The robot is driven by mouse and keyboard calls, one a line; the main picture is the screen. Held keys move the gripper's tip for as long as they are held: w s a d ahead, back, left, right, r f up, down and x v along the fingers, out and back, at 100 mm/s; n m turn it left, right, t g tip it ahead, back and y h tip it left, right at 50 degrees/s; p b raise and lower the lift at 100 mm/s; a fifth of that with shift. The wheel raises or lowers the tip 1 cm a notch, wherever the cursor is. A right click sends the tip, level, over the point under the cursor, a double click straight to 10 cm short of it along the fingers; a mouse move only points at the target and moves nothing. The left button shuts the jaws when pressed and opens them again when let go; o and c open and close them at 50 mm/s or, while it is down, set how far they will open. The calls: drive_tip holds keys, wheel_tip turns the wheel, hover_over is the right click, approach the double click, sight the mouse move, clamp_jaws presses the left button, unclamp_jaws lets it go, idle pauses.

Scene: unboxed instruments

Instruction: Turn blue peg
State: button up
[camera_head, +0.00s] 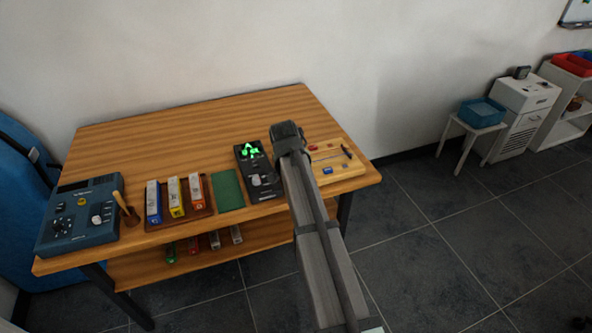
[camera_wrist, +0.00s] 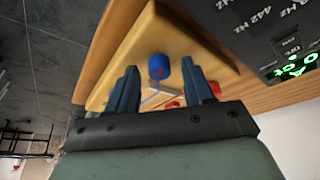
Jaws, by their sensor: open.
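The blue peg (camera_wrist: 161,67) is a short blue cylinder with a small red mark, on a pale yellow board (camera_wrist: 151,37) in the wrist view. In the head view the blue peg (camera_head: 327,170) is a small blue spot on the board (camera_head: 350,169) at the table's right end. My gripper (camera_wrist: 160,80) is open, its two dark blue fingers apart with the peg showing between and beyond their tips. No contact with the peg shows. In the head view my arm hides the board's left part, and the fingers cannot be made out.
A black instrument with a green display (camera_head: 250,153) stands left of my arm. Further left are a green mat (camera_head: 229,190), a tray (camera_head: 203,211) with coloured boxes, and a blue instrument (camera_head: 80,215). The table's back middle (camera_head: 200,130) is clear.

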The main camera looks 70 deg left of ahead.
drive_tip(key=v, duration=1.4)
drive_tip(key=shift+f, duration=0.1)
idle(0.4)
